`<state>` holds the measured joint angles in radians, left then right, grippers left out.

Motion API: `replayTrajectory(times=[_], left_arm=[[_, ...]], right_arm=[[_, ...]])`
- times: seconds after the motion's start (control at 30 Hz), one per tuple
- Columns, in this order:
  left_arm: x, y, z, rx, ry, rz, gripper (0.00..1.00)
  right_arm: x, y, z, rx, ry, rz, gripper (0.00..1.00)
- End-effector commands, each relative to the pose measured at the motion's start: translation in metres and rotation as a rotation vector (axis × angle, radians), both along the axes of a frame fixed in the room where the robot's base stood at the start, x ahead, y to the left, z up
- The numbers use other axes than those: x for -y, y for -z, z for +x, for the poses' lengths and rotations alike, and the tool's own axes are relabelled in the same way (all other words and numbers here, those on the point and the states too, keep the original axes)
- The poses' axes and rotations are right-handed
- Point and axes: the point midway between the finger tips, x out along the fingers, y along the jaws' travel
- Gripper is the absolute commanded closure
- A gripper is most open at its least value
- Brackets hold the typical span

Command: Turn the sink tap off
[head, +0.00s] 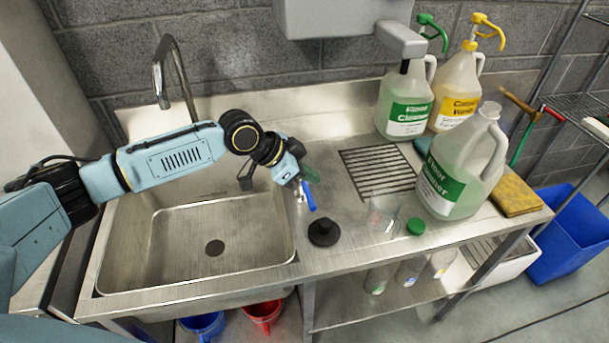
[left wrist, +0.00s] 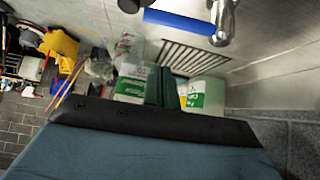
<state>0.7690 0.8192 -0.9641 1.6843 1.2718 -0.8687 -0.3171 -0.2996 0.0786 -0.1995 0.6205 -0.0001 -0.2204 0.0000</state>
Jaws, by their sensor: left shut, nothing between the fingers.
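The sink tap has a curved metal spout (head: 170,66) over the back left of the steel basin (head: 205,245). I make out no water stream below it. A blue tap lever (head: 308,197) on a metal valve stands on the counter right of the basin. The lever also shows at the top of the left wrist view (left wrist: 180,21), beside the metal valve body (left wrist: 224,22). My left gripper (head: 309,174) is shut and empty, just above and behind the lever in the head view. I cannot tell whether it touches the lever. My right gripper is out of view.
A black plunger-like stopper (head: 323,232) stands just in front of the lever. More pump bottles (head: 405,100) stand behind the drain grate (head: 378,170).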

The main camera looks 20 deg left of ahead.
Motion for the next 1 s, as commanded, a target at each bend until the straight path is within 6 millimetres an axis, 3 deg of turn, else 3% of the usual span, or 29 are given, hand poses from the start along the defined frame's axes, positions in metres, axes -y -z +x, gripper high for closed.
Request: replayTrajectory(times=[0.33,0.6,1.0], left_arm=[[0.039,0.052,0.028,-0.001,0.0,0.001,1.0],[0.011,0.057,0.009,0.001,-0.001,0.002,1.0],[0.006,0.059,0.004,0.0,-0.001,0.001,1.0]], right_arm=[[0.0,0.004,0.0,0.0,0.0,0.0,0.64],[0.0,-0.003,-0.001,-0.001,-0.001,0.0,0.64],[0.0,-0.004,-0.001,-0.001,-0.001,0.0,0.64]])
